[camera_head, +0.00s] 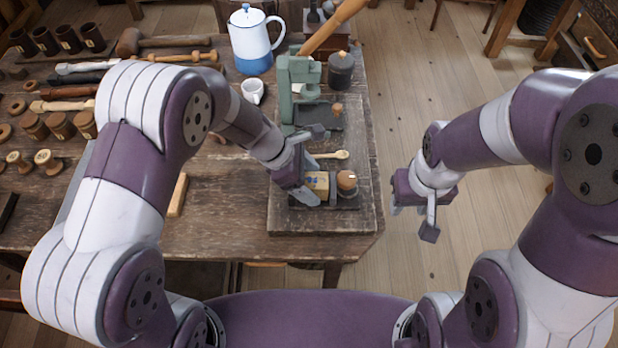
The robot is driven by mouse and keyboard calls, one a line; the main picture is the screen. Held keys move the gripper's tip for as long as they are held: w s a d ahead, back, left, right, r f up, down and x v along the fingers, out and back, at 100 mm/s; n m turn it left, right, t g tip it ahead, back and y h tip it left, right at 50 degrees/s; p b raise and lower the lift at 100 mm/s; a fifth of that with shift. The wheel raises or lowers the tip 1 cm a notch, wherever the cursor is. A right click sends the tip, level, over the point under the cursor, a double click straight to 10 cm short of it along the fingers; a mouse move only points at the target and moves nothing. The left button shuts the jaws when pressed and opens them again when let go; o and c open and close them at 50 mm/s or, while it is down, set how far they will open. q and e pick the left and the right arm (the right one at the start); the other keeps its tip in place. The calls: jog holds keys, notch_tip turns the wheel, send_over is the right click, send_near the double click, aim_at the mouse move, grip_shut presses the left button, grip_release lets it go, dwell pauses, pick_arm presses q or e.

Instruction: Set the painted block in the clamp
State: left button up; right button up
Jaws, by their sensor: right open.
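The painted block (318,184), pale yellow with dark blue marks, lies at the front of the wooden board, partly hidden by my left gripper. My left gripper (313,165) is over the board with its fingers spread apart, one beyond the block and one at its near left side. I cannot tell whether a finger touches the block. The grey-green clamp (299,82) stands at the back of the board, beyond my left gripper. My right gripper (413,217) is open and empty, out over the floor to the right of the table.
A round wooden-topped piece (347,181) sits right beside the block, and a wooden spoon (331,155) lies behind it. A white and blue pot (252,40), a white cup (252,91) and a dark jar (341,70) stand near the clamp. Tools and spools crowd the table's left.

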pick_arm(q)
jog(key=shift+r, duration=0.35)
jog(key=p+v, duration=0.2)
jog(key=v, duration=1)
jog(key=s+a+f+m+t+y, duration=0.1)
jog(key=s+a+m+y, duration=0.5)
jog(key=m, duration=1.2)
jog(key=s+a, duration=0.4)
jog(key=a, duration=0.2)
